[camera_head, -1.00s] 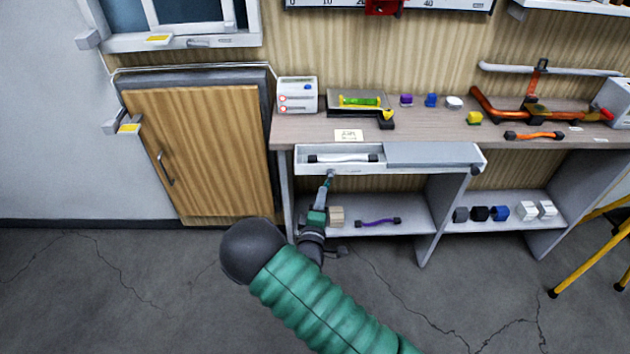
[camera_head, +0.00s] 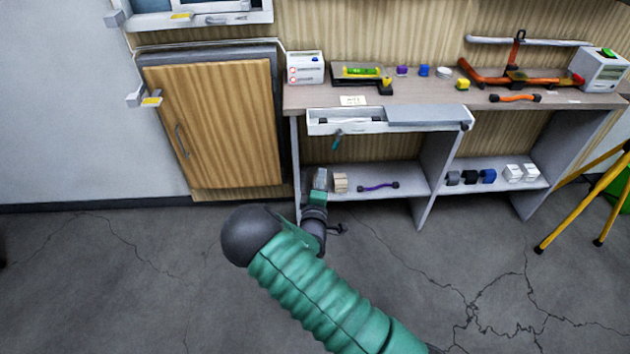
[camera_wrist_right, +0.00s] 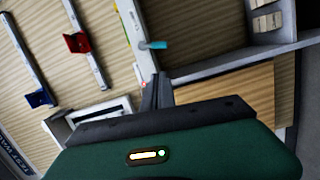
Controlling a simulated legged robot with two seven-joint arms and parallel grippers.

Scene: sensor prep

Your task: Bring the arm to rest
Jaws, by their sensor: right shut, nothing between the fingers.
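My right arm (camera_head: 330,290), green and ribbed with a black rounded joint, comes in from the lower right in the head view. My right gripper (camera_head: 320,178) is in front of the bench, below the white drawer (camera_head: 394,127) and left of a small beige block. The drawer's teal handle (camera_head: 337,141) stands clear above the gripper. In the right wrist view my right gripper (camera_wrist_right: 156,93) has its dark fingers together with nothing between them. The teal handle (camera_wrist_right: 153,45) shows beyond the fingertips, apart from them. My left gripper is not in view.
The bench (camera_head: 430,97) carries several small objects and an orange pipe piece. The lower shelf (camera_head: 410,185) holds a beige block (camera_head: 341,183) and a purple bar (camera_head: 378,187). A wooden cabinet (camera_head: 220,120) stands left. Yellow legs (camera_head: 580,205) stand right. The floor in front is clear.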

